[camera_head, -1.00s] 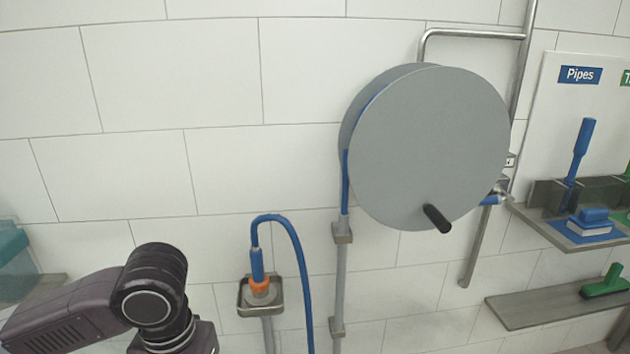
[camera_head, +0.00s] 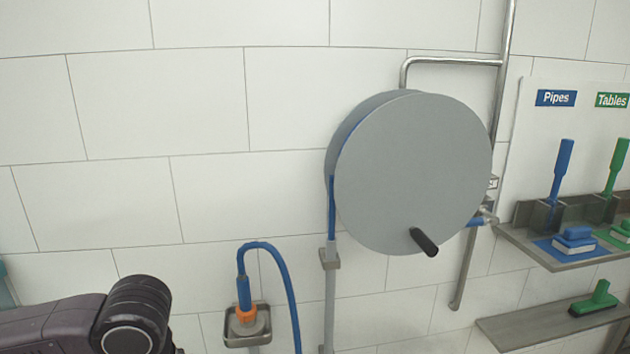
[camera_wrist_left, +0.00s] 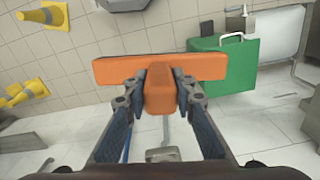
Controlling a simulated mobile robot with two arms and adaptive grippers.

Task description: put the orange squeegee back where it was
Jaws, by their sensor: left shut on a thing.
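My left gripper (camera_wrist_left: 160,92) shows in the left wrist view, shut on the orange squeegee (camera_wrist_left: 207,67). The squeegee's handle lies between the two fingers, and its wide orange head stretches across the view beyond them. The squeegee is held clear of the wall and floor behind it. In the head view only part of my left arm shows at the lower left; the left gripper and squeegee are out of that picture. My right gripper is in neither view.
The head view shows a grey hose reel (camera_head: 412,175) on a tiled wall, a blue hose nozzle in a holder (camera_head: 247,338), and shelves (camera_head: 545,325) with blue and green brushes at right. The wrist view shows a green case (camera_wrist_left: 222,66) and yellow cones (camera_wrist_left: 45,16).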

